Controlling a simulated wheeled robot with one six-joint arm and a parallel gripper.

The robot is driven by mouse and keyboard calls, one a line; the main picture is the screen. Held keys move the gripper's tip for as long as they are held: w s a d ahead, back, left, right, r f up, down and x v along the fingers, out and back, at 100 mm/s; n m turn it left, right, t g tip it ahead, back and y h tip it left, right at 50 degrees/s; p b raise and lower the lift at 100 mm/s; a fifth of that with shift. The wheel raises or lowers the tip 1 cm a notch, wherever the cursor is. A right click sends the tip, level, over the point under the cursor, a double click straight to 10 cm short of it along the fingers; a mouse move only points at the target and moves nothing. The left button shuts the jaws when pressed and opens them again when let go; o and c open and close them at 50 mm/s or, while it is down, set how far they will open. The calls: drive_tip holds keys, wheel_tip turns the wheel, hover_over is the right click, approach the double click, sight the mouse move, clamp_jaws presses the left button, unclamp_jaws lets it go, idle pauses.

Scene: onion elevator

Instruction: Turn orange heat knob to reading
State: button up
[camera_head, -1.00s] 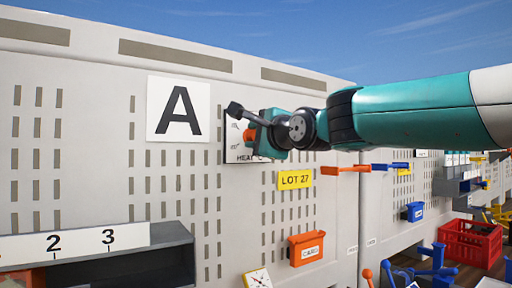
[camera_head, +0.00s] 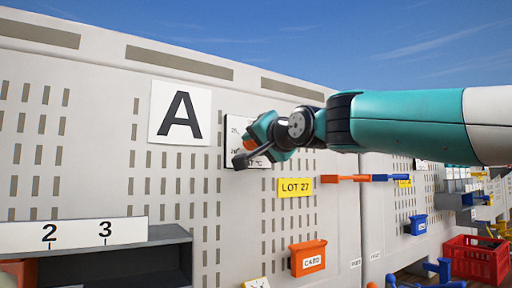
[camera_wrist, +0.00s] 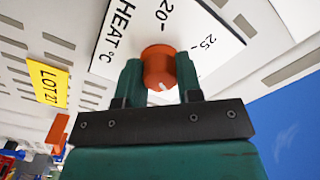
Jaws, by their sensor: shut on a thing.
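The orange heat knob (camera_wrist: 159,66) shows in the wrist view, on a white dial plate (camera_wrist: 195,22) printed "HEAT °C" with the figures 20 and 25. A pale mark on the knob points toward the lower right of the picture. My gripper (camera_wrist: 160,80) is shut on the knob, one green finger on each side. In the head view my gripper (camera_head: 262,140) covers the knob, and the dial plate (camera_head: 234,128) is partly hidden behind it.
A yellow "LOT 27" label (camera_head: 295,187) and an orange "CARD" bin (camera_head: 308,258) are on the panel below. An orange bar handle (camera_head: 346,179) sticks out to the right. A grey shelf (camera_head: 165,262) stands at the lower left.

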drive_tip(key=n+b, duration=0.1)
drive_tip(key=n, duration=0.6)
drive_tip(key=shift+f+b, duration=0.1)
drive_tip(key=shift+b, duration=0.25)
drive_tip(key=n, duration=0.4)
drive_tip(key=shift+b, duration=0.35)
drive_tip(key=n, duration=0.4)
drive_tip(key=shift+b, duration=0.3)
drive_tip(key=n, duration=0.7)
drive_tip(key=shift+n+b, duration=0.4)
drive_tip(key=n, duration=0.3)
drive_tip(key=shift+n+b, duration=0.3)
drive_tip(key=shift+n, duration=1.8)
